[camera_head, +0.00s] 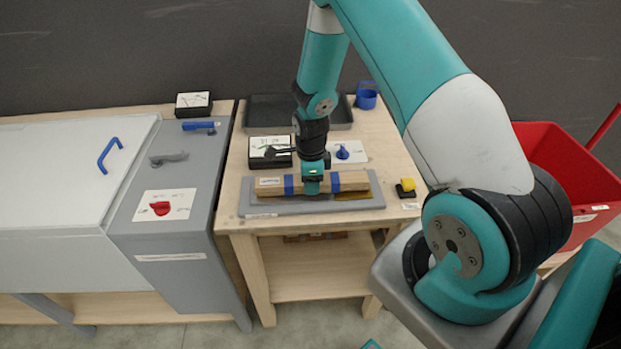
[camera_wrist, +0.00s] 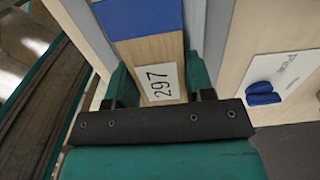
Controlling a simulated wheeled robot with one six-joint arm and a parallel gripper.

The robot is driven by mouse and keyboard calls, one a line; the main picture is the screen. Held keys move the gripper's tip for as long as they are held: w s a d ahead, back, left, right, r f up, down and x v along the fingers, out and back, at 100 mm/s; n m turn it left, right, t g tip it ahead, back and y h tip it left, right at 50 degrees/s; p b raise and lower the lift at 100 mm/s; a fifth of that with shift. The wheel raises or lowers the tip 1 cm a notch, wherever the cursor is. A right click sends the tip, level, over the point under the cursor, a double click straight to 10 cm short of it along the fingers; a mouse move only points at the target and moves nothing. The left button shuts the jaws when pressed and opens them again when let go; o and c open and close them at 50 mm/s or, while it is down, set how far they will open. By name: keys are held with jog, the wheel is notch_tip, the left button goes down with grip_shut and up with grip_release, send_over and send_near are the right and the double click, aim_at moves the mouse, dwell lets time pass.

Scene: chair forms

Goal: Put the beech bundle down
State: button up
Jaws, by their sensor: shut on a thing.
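The beech bundle (camera_head: 345,181) is a long pale wooden bundle with blue bands and a white label. It lies lengthwise left to right at the grey tray or board (camera_head: 260,208) on the front of the wooden table. My gripper (camera_head: 312,186) comes down from above and is shut on its middle. In the wrist view the bundle (camera_wrist: 158,52) shows a blue band and a label reading 297, between the teal fingers of my gripper (camera_wrist: 158,88). I cannot tell whether its underside touches the grey surface.
Behind the bundle are a black-framed display box (camera_head: 270,151), a white card with a blue knob (camera_head: 345,152), a dark tray (camera_head: 265,107) and a blue cup (camera_head: 366,95). A yellow-and-black item (camera_head: 406,187) is at right. A red bin (camera_head: 560,150) stands further right.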

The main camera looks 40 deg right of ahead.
jog(key=o, duration=1.1)
jog(key=shift+f, duration=0.1)
notch_tip(320, 180, up, 12)
jog(key=b, duration=0.3)
jog(key=s+a+r+n, duration=0.2)
jog(key=a+r+n, duration=0.4)
jog(key=a, duration=0.1)
jog(key=s+a+r+n+y, duration=0.1)
jog(key=s+a+r+n, duration=0.2)
jog(key=s+a+n, duration=0.2)
jog(key=s+a+r+n+y, duration=0.1)
jog(key=s+a+r+n, duration=0.3)
jog(key=s+n, duration=0.4)
jog(key=s+a+r+n+y, duration=0.2)
jog(key=s+a+r+n, duration=0.2)
jog(key=n, duration=0.9)
jog(key=shift+s+a, duration=0.65)
jog(key=shift+s, duration=0.2)
jog(key=shift+s+a, duration=0.65)
jog(key=shift+s, duration=0.15)
